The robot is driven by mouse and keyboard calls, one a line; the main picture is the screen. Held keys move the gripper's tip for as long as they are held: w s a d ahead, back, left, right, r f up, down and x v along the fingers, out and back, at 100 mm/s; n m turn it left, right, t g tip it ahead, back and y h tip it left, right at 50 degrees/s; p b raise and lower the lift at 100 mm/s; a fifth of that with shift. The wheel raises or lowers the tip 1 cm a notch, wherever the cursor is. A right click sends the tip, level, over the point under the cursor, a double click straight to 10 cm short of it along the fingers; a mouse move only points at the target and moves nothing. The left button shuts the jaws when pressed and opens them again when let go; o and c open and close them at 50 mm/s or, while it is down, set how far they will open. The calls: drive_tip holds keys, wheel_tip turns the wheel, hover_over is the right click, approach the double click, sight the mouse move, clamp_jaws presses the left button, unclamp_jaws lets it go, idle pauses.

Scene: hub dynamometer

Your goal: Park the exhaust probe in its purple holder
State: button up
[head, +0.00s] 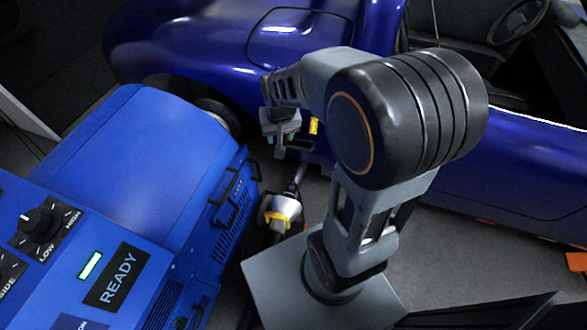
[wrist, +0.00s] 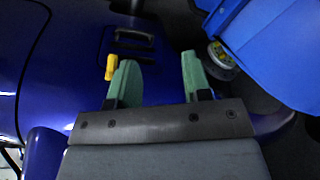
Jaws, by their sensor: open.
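My gripper (head: 282,132) hangs in front of the blue car's side. In the wrist view its two green fingers (wrist: 157,82) are apart with nothing between them. A silver cone-shaped piece with a yellow band (head: 281,212) stands low between the blue machine and my base; I cannot tell whether it is the exhaust probe. A dim purplish tube (head: 296,178) rises just behind it; I cannot tell whether it belongs to the purple holder. A yellow piece (head: 314,126) sits just right of my gripper, and beside the left finger in the wrist view (wrist: 111,67).
The blue dynamometer cabinet (head: 140,165) with a READY panel (head: 117,277) fills the left. The blue car (head: 220,45) spans the back. A dark handle-like bar (head: 298,147) is close below my gripper. Grey floor (head: 450,250) is open at the right.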

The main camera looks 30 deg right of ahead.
drive_tip(key=w+d+f+m+g+b, duration=0.15)
drive_tip(key=w+f, duration=0.25)
drive_tip(key=f, duration=0.4)
drive_tip(key=w+d+f+m, duration=0.2)
drive_tip(key=w+d+f, duration=0.1)
drive_tip(key=f, duration=0.4)
drive_tip(key=m+b, duration=0.2)
drive_tip(key=m, duration=0.1)
hover_over(292, 179)
drive_tip(key=shift+n+g, duration=0.25)
wheel_tip(292, 179, down, 18)
drive_tip(key=shift+w+r, duration=0.1)
drive_tip(key=shift+w, duration=0.05)
drive_tip(key=shift+f, duration=0.8)
wheel_tip(292, 179, down, 8)
drive_tip(key=b, duration=0.6)
drive_tip(key=shift+f+b, duration=0.2)
drive_tip(key=shift+b, duration=0.15)
clamp_jaws()
drive_tip(key=shift+r+p, duration=0.5)
drive_tip(key=shift+r, duration=0.25)
